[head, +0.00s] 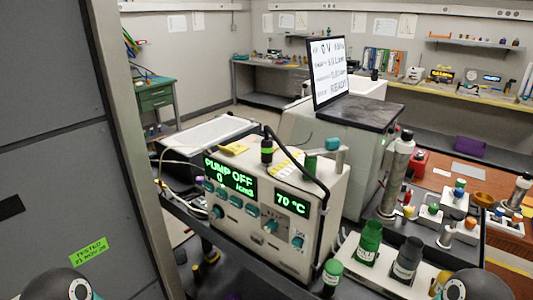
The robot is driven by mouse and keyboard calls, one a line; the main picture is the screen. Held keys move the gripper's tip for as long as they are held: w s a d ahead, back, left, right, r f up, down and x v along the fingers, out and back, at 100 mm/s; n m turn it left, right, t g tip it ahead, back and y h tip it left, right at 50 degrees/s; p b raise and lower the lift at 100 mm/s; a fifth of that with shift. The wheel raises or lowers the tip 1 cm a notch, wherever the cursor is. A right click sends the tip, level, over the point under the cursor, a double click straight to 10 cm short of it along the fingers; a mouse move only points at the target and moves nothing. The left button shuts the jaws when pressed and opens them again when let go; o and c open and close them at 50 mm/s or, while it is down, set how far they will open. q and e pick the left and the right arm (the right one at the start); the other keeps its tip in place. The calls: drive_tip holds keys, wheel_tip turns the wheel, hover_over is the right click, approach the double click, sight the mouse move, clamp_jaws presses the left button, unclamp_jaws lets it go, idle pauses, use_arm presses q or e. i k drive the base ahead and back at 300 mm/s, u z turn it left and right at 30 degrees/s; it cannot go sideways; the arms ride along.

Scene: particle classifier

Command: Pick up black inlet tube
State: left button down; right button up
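The black inlet tube appears to be the thin black hose (301,172) in the head view. It runs from near a black fitting with a green band (267,150) on top of the white instrument box (256,236), curves right and bends down over the box's right side. Its lower end is hard to make out. The box front shows green displays reading "PUMP OFF" and "70 °C". Neither of my grippers is in view. Only dark rounded parts of my arms show at the bottom left and bottom right, well apart from the tube.
A tilted screen (329,72) stands on a cabinet behind the box. A grey panel (60,130) fills the left side.

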sight(266, 144)
drive_tip(key=u, duration=0.45)
drive_tip(key=i, duration=0.2)
drive_tip(key=z, duration=2.75)
drive_tip(key=k, duration=1.5)
drive_tip(key=u, duration=1.1)
drive_tip(key=i, duration=1)
